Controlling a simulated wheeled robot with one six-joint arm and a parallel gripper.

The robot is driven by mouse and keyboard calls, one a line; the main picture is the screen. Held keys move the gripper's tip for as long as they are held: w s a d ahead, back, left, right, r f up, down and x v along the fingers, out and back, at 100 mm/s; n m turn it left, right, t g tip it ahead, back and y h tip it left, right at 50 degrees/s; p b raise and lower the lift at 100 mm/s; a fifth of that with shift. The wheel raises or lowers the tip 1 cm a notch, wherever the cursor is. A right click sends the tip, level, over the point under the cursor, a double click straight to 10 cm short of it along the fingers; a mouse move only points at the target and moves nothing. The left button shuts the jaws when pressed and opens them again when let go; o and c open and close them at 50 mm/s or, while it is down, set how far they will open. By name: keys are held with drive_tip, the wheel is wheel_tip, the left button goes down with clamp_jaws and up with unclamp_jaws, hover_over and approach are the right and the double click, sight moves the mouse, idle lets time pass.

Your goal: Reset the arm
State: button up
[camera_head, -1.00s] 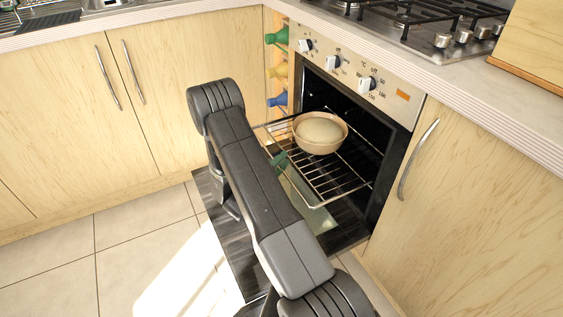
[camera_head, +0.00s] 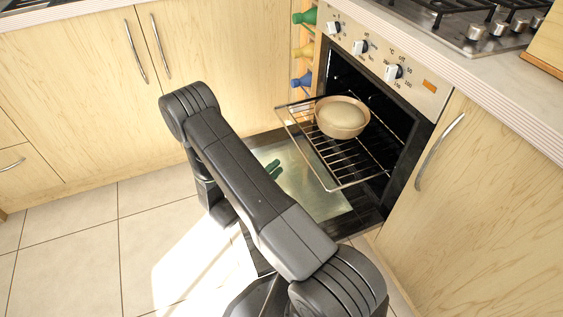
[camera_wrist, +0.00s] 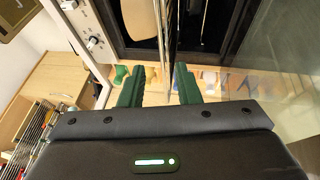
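My gripper (camera_head: 272,168) shows as green fingertips past my arm, over the open oven door and left of the pulled-out wire rack (camera_head: 340,184). In the wrist view my gripper (camera_wrist: 159,67) has its two green fingers spread apart with nothing held between them. The rack shows edge-on beyond the fingertips there, apart from them as far as I can tell. A beige bowl (camera_head: 342,130) with pale contents sits on the rack. My arm hides most of the gripper in the head view.
The oven door (camera_head: 312,196) lies open low over the floor. Cabinets (camera_head: 75,100) stand at the left and back, and another cabinet (camera_head: 470,220) stands right of the oven. The tiled floor (camera_head: 150,230) at the left is clear.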

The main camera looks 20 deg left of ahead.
idle(0.4)
drive_tip(key=b+x, duration=0.2)
drive_tip(key=x, duration=1.1)
drive_tip(key=shift+w+d, duration=0.2)
drive_tip(key=shift+w, duration=0.15)
drive_tip(key=shift+f, duration=0.15)
drive_tip(key=p, duration=0.2)
approach(311, 143)
drive_tip(key=b+x, duration=0.2)
drive_tip(key=x, duration=0.9)
drive_tip(key=shift+w+a+f+b, duration=0.1)
drive_tip(key=shift+b, duration=0.2)
